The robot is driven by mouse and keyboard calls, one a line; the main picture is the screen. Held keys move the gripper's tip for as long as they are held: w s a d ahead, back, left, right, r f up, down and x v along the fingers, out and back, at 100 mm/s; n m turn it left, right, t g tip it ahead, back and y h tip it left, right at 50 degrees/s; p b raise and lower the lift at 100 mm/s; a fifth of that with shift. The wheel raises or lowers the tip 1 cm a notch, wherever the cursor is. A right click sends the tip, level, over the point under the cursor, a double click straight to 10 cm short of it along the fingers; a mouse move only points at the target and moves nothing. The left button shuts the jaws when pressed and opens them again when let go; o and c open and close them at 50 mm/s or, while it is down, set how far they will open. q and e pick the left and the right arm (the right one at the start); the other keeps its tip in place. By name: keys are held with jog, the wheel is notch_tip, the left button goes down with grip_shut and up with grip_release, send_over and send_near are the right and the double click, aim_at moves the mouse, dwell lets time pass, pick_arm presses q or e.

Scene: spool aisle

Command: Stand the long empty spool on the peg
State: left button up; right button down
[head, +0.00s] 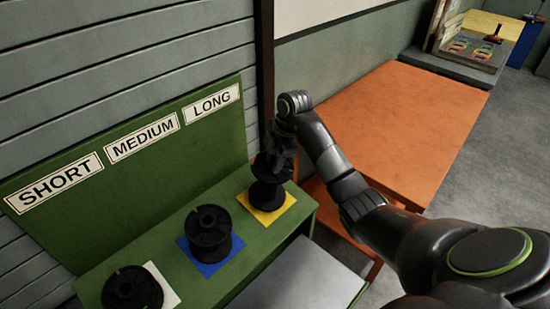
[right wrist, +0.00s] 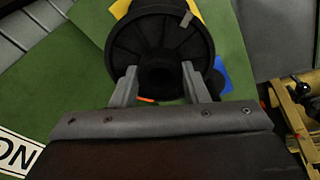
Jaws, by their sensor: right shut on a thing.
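A black spool (head: 267,194) is upright over the yellow square (head: 285,211) below the LONG label (head: 213,101). My right gripper (head: 278,152) comes down from above and is shut on the top of this spool. In the right wrist view, the fingers (right wrist: 161,86) flank the spool's hub, and its broad dark flange (right wrist: 185,47) lies beyond them. The peg is hidden, and I cannot tell whether the spool's base touches the yellow square. My left gripper is not in view.
Black spools stand on the blue square (head: 226,260) below MEDIUM and the white square (head: 170,293) below SHORT. The green stand (head: 130,185) has an upright back against the slatted wall. An orange table (head: 410,115) lies behind my right arm. A dark post (head: 264,60) rises behind the gripper.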

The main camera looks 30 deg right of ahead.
jog(key=shift+b+x, duration=0.75)
jog(key=shift+x, duration=0.3)
jog(key=c, duration=0.7)
grip_release()
jog(key=shift+d, duration=0.15)
jog(key=shift+c, duration=0.2)
jog(key=shift+f, duration=0.1)
jog(key=b+v, duration=0.2)
jog(key=v, duration=0.4)
jog(key=p+v, duration=1.1)
jog(key=shift+r, duration=0.3)
